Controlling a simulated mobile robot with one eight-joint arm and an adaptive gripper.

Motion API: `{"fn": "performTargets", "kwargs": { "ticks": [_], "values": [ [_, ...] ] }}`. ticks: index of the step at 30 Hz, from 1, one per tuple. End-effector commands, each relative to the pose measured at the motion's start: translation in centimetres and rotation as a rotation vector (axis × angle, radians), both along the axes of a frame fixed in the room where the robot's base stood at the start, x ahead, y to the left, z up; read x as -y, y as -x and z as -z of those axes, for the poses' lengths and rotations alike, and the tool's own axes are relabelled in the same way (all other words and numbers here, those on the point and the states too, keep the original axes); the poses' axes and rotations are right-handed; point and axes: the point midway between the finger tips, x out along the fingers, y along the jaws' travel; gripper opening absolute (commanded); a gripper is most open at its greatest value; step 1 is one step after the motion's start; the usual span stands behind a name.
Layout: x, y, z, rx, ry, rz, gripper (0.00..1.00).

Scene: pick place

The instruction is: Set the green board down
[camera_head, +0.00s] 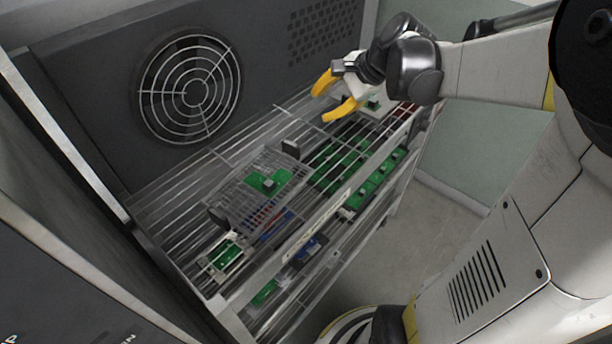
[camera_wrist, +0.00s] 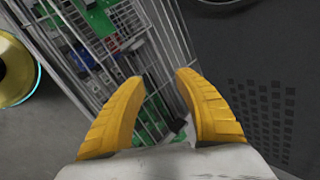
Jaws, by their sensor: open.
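A small green board (camera_head: 268,181) with a dark part on it lies on a grey wire tray (camera_head: 235,196), on the upper wire shelf. My gripper (camera_head: 334,97) is above the shelf's far right part, up and to the right of the board and clear of it. Its yellow fingers are spread with nothing between them. The wrist view also shows the open fingers (camera_wrist: 160,78) over the wire shelf. I cannot tell which green patch in the wrist view is this board.
The wire shelf (camera_head: 165,222) has a front rail. Several other green boards (camera_head: 335,165) show through the wires below. A dark panel with a round fan grille (camera_head: 190,88) stands behind the shelf. Open floor (camera_head: 445,215) lies to the right.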

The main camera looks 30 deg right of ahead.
Motion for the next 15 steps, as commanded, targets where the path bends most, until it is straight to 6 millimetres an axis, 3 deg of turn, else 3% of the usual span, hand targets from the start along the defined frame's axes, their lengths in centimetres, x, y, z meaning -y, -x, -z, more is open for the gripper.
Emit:
{"fn": "performTargets", "kwargs": {
  "ticks": [1, 6, 10, 15],
  "values": [
    [-3.0, 1.9, -0.4, 0.011, 0.102, -0.109, 0.38],
    [-9.6, 8.6, -0.5, 0.073, 0.491, -0.505, 0.38],
    [-12.3, 13.1, 0.3, 0.126, 0.754, -0.783, 0.38],
    [-13.6, 16.4, 1.4, 0.179, 0.979, -1.02, 0.38]
  ]
}}
